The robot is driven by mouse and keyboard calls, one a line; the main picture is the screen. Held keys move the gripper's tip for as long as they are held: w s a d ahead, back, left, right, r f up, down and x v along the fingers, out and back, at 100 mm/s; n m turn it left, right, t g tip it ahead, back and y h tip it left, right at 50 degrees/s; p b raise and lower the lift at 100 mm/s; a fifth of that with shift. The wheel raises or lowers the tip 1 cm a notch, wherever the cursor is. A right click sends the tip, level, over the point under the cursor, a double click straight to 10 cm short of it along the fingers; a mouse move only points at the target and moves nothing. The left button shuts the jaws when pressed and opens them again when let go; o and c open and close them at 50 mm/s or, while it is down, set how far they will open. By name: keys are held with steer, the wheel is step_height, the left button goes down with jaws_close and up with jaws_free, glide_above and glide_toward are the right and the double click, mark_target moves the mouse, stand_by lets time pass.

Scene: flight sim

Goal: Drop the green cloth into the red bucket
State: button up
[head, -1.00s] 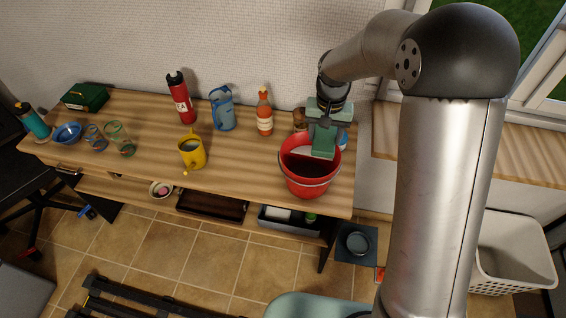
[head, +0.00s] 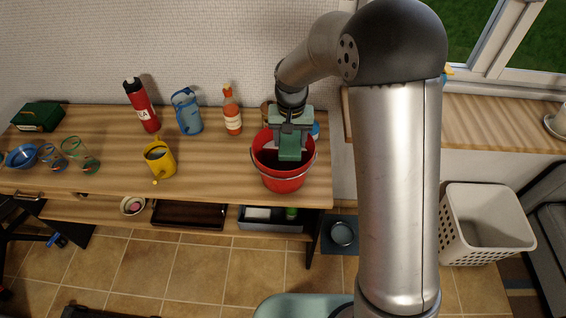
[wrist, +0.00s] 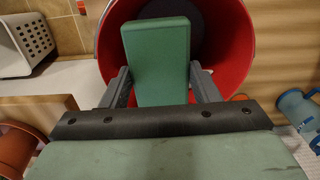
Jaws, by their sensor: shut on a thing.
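The green cloth (head: 290,151) looks like a stiff, flat green slab. My gripper (head: 291,138) is shut on it and points down over the red bucket (head: 284,184). The bucket stands upright at the right end of the wooden table, with its opening facing up. In the wrist view, the cloth (wrist: 157,60) sits between the two dark fingers of my gripper (wrist: 160,88), and its far end overlaps the opening of the bucket (wrist: 235,45). I cannot tell exactly how far the cloth reaches below the rim.
On the table (head: 215,170) stand a yellow mug (head: 161,163), a sauce bottle (head: 232,112), a blue pitcher (head: 187,112) and a red bottle (head: 141,105). Glasses and a blue bowl (head: 22,157) are farther left. A white basket (head: 484,225) stands on the right.

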steer(key=o, duration=1)
steer(key=shift+o, duration=0.2)
steer(key=shift+r, duration=0.1)
step_height(320, 180, up, 17)
steer(key=b, duration=0.2)
steer(key=shift+r, duration=0.15)
steer(key=s+d+f, duration=0.3)
steer(key=s+d, duration=0.2)
steer(key=s, duration=0.3)
steer(key=s+d+f, duration=0.3)
steer(key=s+d, duration=0.2)
steer(key=s, duration=0.4)
steer(key=s+d+f, duration=0.3)
steer(key=s+d, duration=0.1)
steer(key=s, duration=0.5)
steer(key=shift+s+d+f+t, duration=0.2)
steer(key=shift+d+t, duration=0.1)
steer(key=shift+d, duration=0.1)
